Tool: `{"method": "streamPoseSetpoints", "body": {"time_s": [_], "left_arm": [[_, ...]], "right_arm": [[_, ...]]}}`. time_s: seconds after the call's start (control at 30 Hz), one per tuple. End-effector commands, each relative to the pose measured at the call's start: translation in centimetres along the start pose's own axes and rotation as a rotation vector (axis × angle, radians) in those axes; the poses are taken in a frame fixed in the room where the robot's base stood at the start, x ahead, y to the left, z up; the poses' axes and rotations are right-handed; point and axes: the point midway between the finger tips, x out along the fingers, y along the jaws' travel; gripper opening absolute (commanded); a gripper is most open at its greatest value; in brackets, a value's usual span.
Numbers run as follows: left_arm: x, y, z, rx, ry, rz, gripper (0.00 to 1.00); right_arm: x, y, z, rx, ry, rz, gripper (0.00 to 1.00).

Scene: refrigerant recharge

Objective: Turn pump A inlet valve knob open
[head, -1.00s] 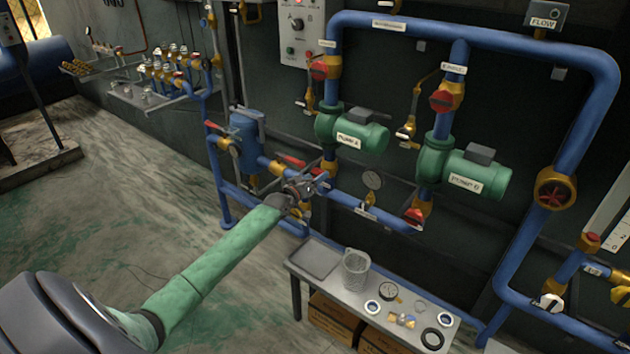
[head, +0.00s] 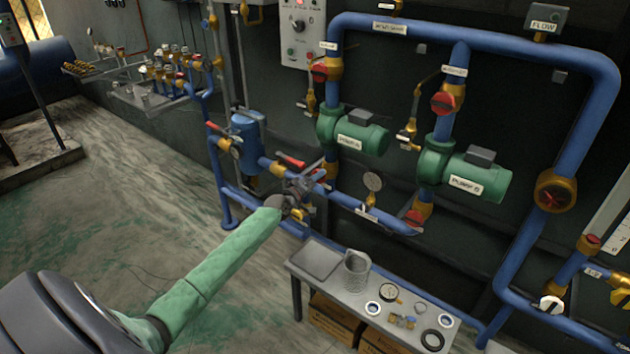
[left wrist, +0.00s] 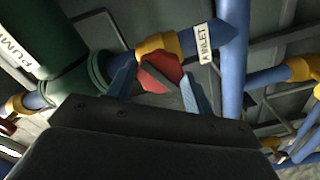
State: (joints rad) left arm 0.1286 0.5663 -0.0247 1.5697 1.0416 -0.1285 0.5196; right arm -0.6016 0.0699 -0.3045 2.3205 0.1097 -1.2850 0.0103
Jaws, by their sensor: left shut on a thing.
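My left gripper (head: 306,184) is at the pipework below pump A (head: 352,137), a green pump in the head view. In the left wrist view, the red pump A inlet valve knob (left wrist: 160,72) sits between the two blue fingers of the gripper (left wrist: 160,88), and the gripper is shut on it. The knob is on a yellow valve body beside a blue pipe with a tag reading "A INLET" (left wrist: 204,42). In the head view, the gripper hides the knob. My right gripper is not in view.
A blue filter vessel (head: 246,138) stands left of the gripper, with a red lever (head: 291,161) close by. A gauge (head: 372,181) and a blue pipe run to the right. Open floor lies left.

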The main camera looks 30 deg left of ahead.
Motion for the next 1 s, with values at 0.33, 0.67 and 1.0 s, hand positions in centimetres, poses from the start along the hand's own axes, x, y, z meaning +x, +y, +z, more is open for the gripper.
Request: {"method": "streamPoseSetpoints", "body": {"time_s": [0.33,0.67,1.0], "left_arm": [[0.0,-0.1,0.0,-0.325,0.0,-0.001,0.24],[0.0,0.1,-0.1,-0.509,0.002,-0.001,0.24],[0.0,-0.1,0.0,-0.717,0.001,-0.001,0.24]], "right_arm": [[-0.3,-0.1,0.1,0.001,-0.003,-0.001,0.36],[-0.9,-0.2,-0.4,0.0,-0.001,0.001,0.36],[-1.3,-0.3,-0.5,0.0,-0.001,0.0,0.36]]}}
